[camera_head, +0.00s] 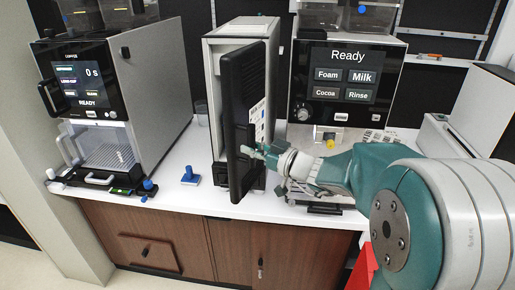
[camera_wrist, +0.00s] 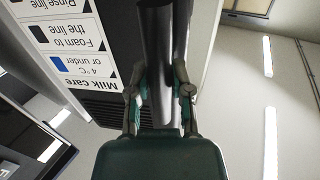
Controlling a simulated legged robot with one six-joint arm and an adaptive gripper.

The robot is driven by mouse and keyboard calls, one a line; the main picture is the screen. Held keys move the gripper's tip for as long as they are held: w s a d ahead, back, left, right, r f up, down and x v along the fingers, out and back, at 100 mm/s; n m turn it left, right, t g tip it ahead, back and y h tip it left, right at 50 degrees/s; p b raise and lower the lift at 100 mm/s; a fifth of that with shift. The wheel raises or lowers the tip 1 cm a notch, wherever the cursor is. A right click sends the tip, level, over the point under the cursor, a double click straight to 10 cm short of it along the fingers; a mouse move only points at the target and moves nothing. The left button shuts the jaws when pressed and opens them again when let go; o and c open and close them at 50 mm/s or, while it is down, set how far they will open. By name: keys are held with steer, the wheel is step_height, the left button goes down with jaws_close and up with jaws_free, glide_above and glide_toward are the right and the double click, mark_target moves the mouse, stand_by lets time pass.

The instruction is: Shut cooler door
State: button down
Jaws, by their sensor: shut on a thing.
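The cooler (camera_head: 226,40) is the narrow grey unit in the middle of the counter. Its black door (camera_head: 250,75) stands open, swung out toward the front and seen nearly edge-on. White labels on the door face right; in the wrist view a "Milk care" label (camera_wrist: 75,48) shows upside down. My gripper (camera_head: 262,152) reaches in from the right at the door's lower middle. In the wrist view my gripper (camera_wrist: 159,78) has its fingers on both sides of a dark upright bar (camera_wrist: 160,35), apparently the door's handle, and is shut on it.
A coffee machine (camera_head: 150,75) stands left, and another with a "Ready" screen (camera_head: 347,56) stands right of the cooler. A blue tamper-like item (camera_head: 190,177) lies on the white counter (camera_head: 185,205) left of the door. Brown cabinets (camera_head: 160,240) are below.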

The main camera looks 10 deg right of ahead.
mark_target(237, 145)
steer(key=shift+a, duration=0.1)
steer(key=shift+w+a, duration=0.55)
steer(key=shift+a, duration=0.4)
steer(key=shift+w+a, duration=0.55)
steer(key=shift+a, duration=0.35)
steer(key=shift+c, duration=2.3)
jaws_free()
